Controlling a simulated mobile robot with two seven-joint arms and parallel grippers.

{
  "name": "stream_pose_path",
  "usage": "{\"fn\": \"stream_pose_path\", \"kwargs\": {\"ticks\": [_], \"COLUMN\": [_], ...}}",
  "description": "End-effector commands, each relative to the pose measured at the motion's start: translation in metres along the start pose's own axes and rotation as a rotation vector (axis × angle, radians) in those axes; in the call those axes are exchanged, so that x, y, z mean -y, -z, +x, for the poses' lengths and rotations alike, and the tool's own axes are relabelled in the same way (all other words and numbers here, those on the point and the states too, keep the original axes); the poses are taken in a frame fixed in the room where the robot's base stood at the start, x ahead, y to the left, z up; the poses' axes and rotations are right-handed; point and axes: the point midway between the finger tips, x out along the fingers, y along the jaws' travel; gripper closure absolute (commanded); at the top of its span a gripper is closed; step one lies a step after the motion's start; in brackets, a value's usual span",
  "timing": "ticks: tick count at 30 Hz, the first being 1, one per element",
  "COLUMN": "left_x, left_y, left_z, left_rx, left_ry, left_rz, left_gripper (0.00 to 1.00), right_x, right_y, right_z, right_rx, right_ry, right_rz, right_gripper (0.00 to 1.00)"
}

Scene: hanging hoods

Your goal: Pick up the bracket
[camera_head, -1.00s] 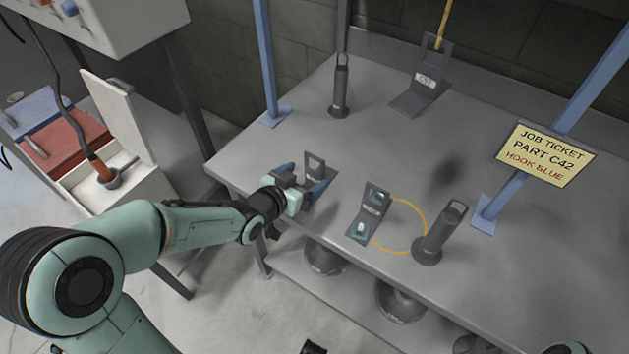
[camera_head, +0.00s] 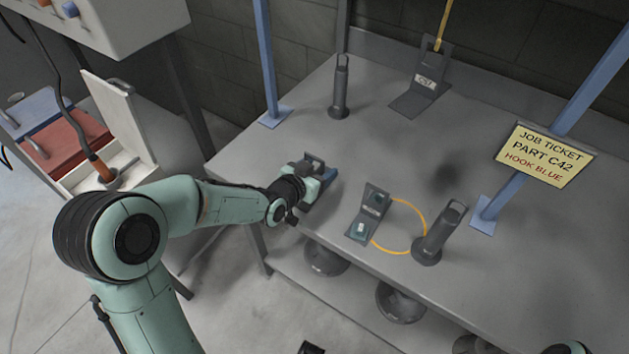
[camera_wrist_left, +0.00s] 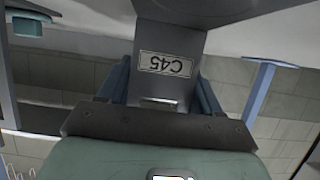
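A dark grey bracket (camera_head: 313,158) stands at the left front of the grey table, partly hidden by my left gripper (camera_head: 320,182). In the left wrist view this bracket (camera_wrist_left: 168,100) carries a white label that reads C45, upside down. My left gripper's blue fingers (camera_wrist_left: 163,85) lie against both sides of its plate and appear shut on it. A second bracket (camera_head: 370,213) with pale blocks and a yellow loop lies to the right; its label is not readable. A third bracket (camera_head: 425,88) stands at the back under a yellow strap.
A job ticket (camera_head: 543,154) on a blue post reads PART C42, HOOK BLUE. Dark cylinders with handles stand at the back (camera_head: 340,90) and front right (camera_head: 437,238). The table's middle is clear.

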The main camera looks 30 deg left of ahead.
Motion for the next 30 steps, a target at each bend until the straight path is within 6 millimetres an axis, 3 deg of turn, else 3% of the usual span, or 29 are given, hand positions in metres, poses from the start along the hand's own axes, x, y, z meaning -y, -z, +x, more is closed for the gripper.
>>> {"fn": "stream_pose_path", "kwargs": {"ticks": [1,2,11,16,23,30], "left_x": [0.000,0.000,0.000,0.000,0.000,-0.001], "left_y": [0.000,0.000,0.004,0.017,0.061,0.125], "left_z": [0.000,0.000,-0.001,-0.006,-0.025,-0.051], "left_rx": [0.000,0.000,-0.005,-0.007,-0.013,-0.013], "left_ry": [0.000,0.000,0.000,0.000,0.001,-0.001], "left_rz": [0.000,0.000,0.001,0.002,0.003,0.002], "left_gripper": [0.82,0.89,0.89,0.89,0.89,0.89], "right_x": [0.000,0.000,0.000,0.001,0.001,0.004], "right_y": [0.000,0.000,0.000,-0.001,-0.003,-0.002], "right_z": [0.000,0.000,0.000,-0.002,-0.006,-0.015], "right_rx": [0.000,0.000,0.000,0.002,0.008,0.005], "right_ry": [0.000,0.000,0.000,0.000,-0.002,-0.001], "right_rz": [0.000,0.000,0.000,0.000,0.000,0.000], "right_gripper": [0.59,0.59,0.59,0.59,0.59,0.59]}}
